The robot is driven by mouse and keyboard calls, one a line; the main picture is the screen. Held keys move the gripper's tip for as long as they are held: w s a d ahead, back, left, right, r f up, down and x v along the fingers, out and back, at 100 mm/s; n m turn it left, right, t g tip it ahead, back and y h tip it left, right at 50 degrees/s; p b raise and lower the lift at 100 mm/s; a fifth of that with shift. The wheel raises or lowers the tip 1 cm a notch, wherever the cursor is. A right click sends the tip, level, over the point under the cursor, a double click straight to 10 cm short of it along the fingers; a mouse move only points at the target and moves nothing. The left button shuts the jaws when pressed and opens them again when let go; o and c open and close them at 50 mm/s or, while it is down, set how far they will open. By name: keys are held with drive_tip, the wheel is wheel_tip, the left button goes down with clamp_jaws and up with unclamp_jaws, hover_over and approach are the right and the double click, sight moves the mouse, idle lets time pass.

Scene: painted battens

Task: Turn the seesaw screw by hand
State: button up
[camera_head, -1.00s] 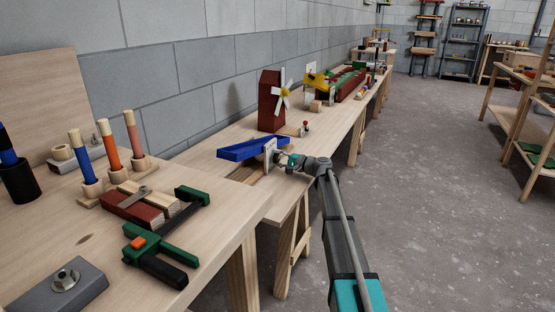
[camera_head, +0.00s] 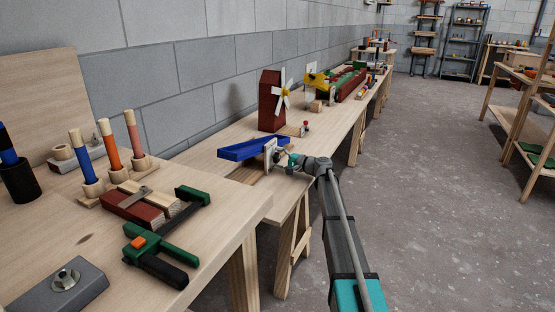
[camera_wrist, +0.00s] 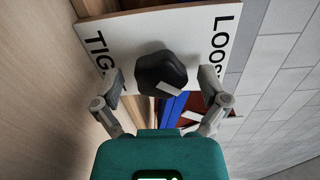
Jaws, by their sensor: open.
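The seesaw (camera_head: 252,149) is a blue beam at the front end of the far bench, tilted slightly in the head view. A white plate (camera_head: 270,155) stands at its near side. In the wrist view the plate (camera_wrist: 120,36) carries partly hidden lettering, "TIG" on the left and "LOOS" on the right. The screw's black lobed knob (camera_wrist: 161,74) with a pale mark sits in front of the plate. My gripper (camera_wrist: 162,84) is open, with one finger on either side of the knob and visible gaps. In the head view my gripper (camera_head: 284,160) is beside the plate.
A dark red windmill (camera_head: 272,100) and other toys stand farther along the bench by the wall. The near bench holds a green clamp (camera_head: 160,248), dowels and a grey block with a nut (camera_head: 62,285).

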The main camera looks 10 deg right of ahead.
drive_tip(key=shift+s+d, duration=0.1)
drive_tip(key=v, duration=1.1)
drive_tip(key=shift+s+d, duration=0.2)
drive_tip(key=shift+d, duration=0.1)
